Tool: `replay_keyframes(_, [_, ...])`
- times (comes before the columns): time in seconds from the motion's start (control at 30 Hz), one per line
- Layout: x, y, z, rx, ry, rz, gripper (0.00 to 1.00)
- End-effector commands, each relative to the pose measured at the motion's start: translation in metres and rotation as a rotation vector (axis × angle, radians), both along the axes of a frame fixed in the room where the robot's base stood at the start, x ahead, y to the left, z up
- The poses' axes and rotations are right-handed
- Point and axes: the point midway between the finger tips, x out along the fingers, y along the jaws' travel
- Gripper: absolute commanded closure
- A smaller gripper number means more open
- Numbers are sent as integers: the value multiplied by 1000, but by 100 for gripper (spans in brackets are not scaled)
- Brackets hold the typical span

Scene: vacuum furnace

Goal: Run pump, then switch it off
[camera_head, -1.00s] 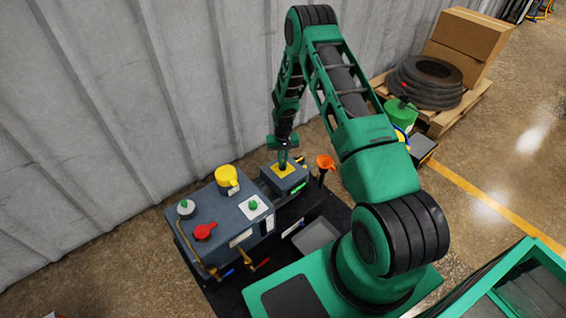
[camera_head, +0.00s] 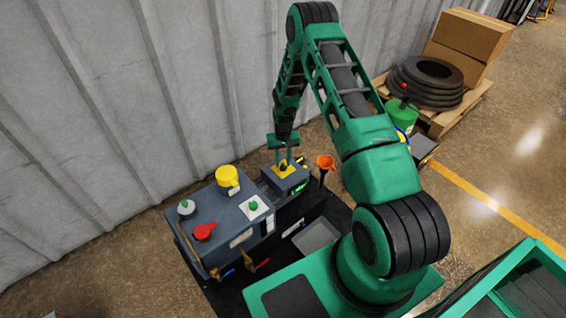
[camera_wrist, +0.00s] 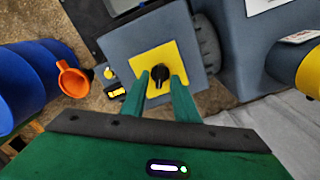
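A grey pump box (camera_head: 270,178) has a yellow plate (camera_head: 296,171) on top with a black rotary knob (camera_head: 283,166). The knob also shows in the wrist view (camera_wrist: 160,74), pointing roughly along the gap between my fingers. My gripper (camera_head: 284,156) is above the plate with its two green fingers spread. In the wrist view my gripper (camera_wrist: 162,82) has a finger on each side of the knob, with yellow showing between, so it looks open and not clamped. A small green-lit strip (camera_head: 300,187) shows on the box's side.
A larger grey unit (camera_head: 228,208) stands left, with a yellow cap (camera_head: 227,176), a red handle (camera_head: 205,231) and green buttons. An orange funnel (camera_head: 325,162) stands close right of the pump. A corrugated wall (camera_head: 130,90) is behind.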

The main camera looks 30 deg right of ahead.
Motion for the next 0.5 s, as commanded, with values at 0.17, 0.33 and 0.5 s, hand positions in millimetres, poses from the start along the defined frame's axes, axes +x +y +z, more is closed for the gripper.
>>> replay_keyframes(0.17, [2, 0, 31, -1, -3, 0, 73])
replay_keyframes(0.33, [2, 0, 63, -1, -4, -1, 73])
replay_keyframes(0.5, [3, -1, 87, -1, -3, -1, 73])
